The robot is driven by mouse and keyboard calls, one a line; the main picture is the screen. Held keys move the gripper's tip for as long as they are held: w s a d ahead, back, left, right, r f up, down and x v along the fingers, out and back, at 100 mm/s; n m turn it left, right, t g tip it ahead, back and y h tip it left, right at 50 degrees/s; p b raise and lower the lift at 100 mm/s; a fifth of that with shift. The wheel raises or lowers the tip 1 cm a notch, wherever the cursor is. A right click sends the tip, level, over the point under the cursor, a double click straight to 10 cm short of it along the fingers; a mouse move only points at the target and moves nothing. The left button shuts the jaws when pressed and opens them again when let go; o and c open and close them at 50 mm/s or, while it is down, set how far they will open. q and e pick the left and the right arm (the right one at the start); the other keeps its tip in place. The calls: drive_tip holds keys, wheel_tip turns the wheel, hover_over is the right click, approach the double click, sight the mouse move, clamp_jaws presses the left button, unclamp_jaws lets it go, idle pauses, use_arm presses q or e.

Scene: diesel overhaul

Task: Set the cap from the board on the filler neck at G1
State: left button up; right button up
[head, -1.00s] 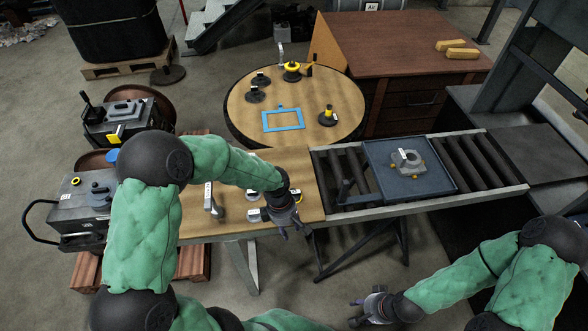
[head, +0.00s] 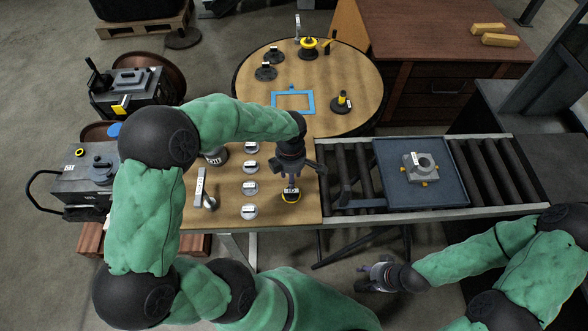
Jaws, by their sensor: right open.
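A black-and-yellow round piece with a white label (head: 291,195), which looks like the cap, sits at the right of the wooden board (head: 235,215). My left gripper (head: 292,174) points down just above it, fingers spread and open. Whether the fingers touch the piece cannot be told. Several small labelled round pieces (head: 250,188) stand in a column to its left. My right gripper (head: 367,286) is open and empty, low in front of the roller conveyor. No G1 mark is readable; a grey casting with a round opening (head: 423,170) lies on the conveyor tray.
The blue-grey tray (head: 450,198) rests on the roller conveyor (head: 349,165). A round table (head: 330,75) behind holds a blue frame (head: 293,101) and several black and yellow parts. Grey machines (head: 87,180) stand at the left. A metal bracket (head: 202,190) stands on the board.

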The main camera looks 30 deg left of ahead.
sight(291, 191)
use_arm(q)
drive_tip(key=shift+s+f, duration=0.15)
drive_tip(key=shift+f, duration=0.2)
wheel_tip(291, 191, down, 3)
drive_tip(key=shift+f+b, duration=0.15)
drive_tip(key=shift+b, duration=0.8)
wheel_tip(291, 191, down, 4)
drive_tip(key=b, duration=0.2)
drive_tip(key=shift+r+b, duration=0.2)
drive_tip(key=shift+b, duration=0.1)
drive_tip(key=shift+f+b, duration=0.45)
drive_tip(key=shift+f, duration=0.1)
drive_tip(key=shift+r, duration=0.1)
clamp_jaws()
